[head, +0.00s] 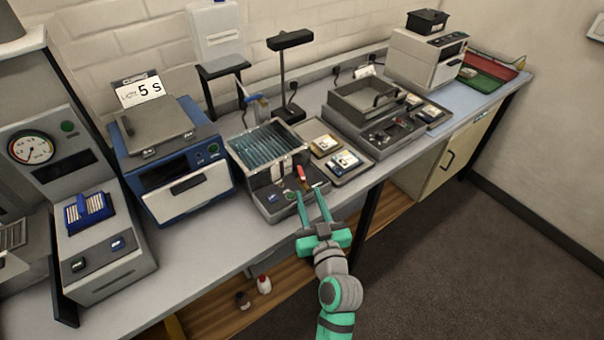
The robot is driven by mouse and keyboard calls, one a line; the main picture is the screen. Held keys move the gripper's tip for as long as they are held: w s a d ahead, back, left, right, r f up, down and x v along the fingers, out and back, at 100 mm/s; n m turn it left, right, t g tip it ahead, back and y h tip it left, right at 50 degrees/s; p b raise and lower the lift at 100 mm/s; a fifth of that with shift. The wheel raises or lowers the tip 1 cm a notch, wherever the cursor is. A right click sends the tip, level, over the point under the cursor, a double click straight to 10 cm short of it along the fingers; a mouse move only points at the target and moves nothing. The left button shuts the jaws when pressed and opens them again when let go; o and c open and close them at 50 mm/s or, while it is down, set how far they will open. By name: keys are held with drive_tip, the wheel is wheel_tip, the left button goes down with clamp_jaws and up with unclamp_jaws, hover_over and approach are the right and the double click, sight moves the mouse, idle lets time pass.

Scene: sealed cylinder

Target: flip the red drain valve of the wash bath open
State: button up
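The wash bath (240,165) is a grey unit on the bench with a blue-green ribbed top and a dark front ledge. Its small red drain valve (302,173) stands on the right part of the front, tilted a little from upright. My gripper (310,192) reaches in from the front with two teal fingers apart. The fingertips are just in front of and below the red valve, with nothing seen between them. I cannot tell whether either finger touches the bath's front ledge.
A tray with small cards (345,162) lies right of the bath. Left stands a blue-and-white machine (190,190). A black lamp (290,75) stands behind the bath. Two small bottles (264,284) stand on the lower wooden shelf. Free floor (450,260) lies to the right.

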sight(304, 182)
drive_tip(key=x, duration=0.9)
clamp_jaws()
